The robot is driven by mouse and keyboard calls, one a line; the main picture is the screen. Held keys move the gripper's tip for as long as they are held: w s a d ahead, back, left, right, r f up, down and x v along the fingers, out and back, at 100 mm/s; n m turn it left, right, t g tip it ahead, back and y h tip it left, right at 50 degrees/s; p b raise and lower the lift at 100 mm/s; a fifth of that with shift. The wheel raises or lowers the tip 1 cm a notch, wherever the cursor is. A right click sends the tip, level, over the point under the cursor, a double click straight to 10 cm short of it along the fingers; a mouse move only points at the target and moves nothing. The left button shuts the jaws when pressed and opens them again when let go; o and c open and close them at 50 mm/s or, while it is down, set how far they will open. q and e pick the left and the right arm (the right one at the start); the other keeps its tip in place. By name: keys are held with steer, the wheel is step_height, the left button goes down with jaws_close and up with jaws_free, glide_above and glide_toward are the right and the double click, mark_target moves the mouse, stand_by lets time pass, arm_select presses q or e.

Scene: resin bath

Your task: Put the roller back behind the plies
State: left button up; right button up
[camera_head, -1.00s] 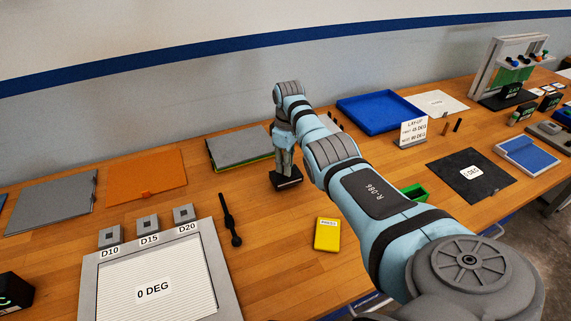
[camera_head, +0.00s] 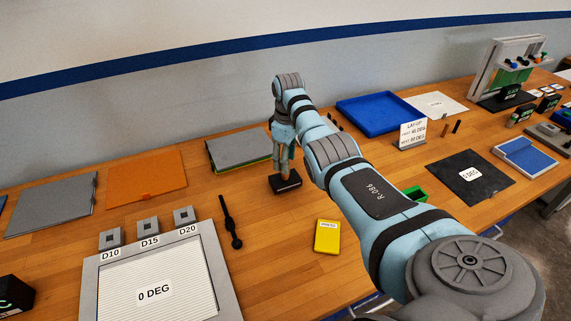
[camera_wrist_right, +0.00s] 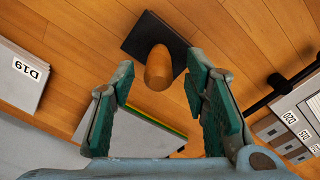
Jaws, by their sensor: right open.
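An upright brown wooden handle (camera_wrist_right: 158,68) on a black block (camera_head: 286,184) looks like the roller; it stands on the wooden table. My right gripper (camera_head: 284,150) hangs pointing down above the block. In the right wrist view its fingers (camera_wrist_right: 158,95) are open, with a wide empty gap, and the handle's top lies just beyond the tips. A stack of grey sheets with green and yellow edges (camera_head: 240,150), perhaps the plies, lies behind and left of the block. The block also shows in the right wrist view (camera_wrist_right: 150,38). My left gripper is not in view.
A black rod-like tool (camera_head: 231,222) and a yellow block (camera_head: 327,236) lie in front. A grey frame marked 0 DEG (camera_head: 215,273) is at the front left, an orange sheet (camera_head: 145,176) at left. A blue tray (camera_head: 378,112) lies behind right. Bare table surrounds the block.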

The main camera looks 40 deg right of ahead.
steer(key=r, duration=0.8)
steer(key=shift+s+r, duration=0.2)
steer(key=shift+r, duration=0.05)
